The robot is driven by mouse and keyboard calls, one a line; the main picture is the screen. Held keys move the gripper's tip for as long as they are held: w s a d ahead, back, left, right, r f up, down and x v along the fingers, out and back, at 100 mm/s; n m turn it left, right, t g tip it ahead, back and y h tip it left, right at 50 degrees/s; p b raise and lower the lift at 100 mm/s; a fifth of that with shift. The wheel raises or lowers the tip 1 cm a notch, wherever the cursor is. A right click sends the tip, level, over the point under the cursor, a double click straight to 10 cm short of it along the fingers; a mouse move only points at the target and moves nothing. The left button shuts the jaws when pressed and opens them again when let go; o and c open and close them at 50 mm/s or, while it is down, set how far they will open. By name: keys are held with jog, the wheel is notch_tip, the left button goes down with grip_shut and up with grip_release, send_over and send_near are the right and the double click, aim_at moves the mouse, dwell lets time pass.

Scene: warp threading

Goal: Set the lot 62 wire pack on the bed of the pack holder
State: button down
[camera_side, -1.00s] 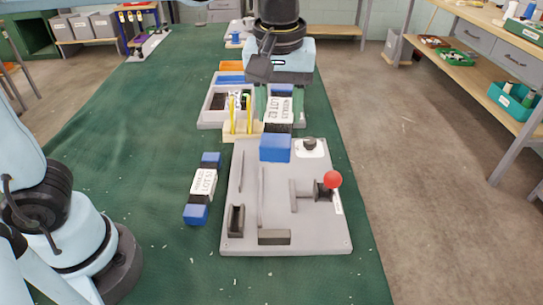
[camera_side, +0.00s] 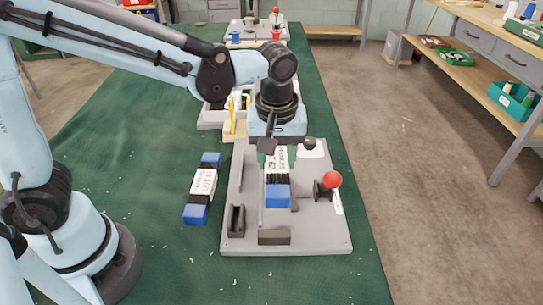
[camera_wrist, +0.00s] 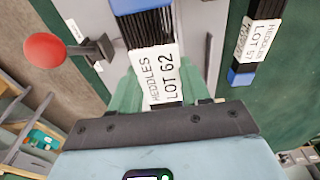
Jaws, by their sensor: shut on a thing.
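The lot 62 wire pack (camera_side: 278,188) has blue ends, black wires and a white label. Its label reads HEDDLES LOT 62 in the wrist view (camera_wrist: 164,76). My gripper (camera_side: 277,150) is shut on it, with green fingers (camera_wrist: 130,97) at its sides. The pack is over the middle of the grey pack holder (camera_side: 237,240), lengthwise along the plate, and hides part of the bed. I cannot tell whether its underside touches the bed. The holder has raised ribs, dark blocks and a red-knobbed lever (camera_side: 332,180) at its right.
A second, similar pack (camera_side: 203,187) with another lot number lies on the green cloth (camera_side: 160,240) left of the holder. A grey tray (camera_side: 208,118) and a wooden rack with yellow tools (camera_side: 233,125) stand behind the holder.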

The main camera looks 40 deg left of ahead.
jog(key=shift+f, duration=2.6)
jog(key=shift+f, duration=0.85)
dwell(0.8)
jog(key=shift+c, duration=2.3)
grip_release()
jog(key=shift+d, duration=0.1)
jog(key=shift+c, duration=1.3)
jog(key=shift+o, duration=0.6)
jog(key=shift+o, duration=0.7)
jog(key=shift+r, duration=3.5)
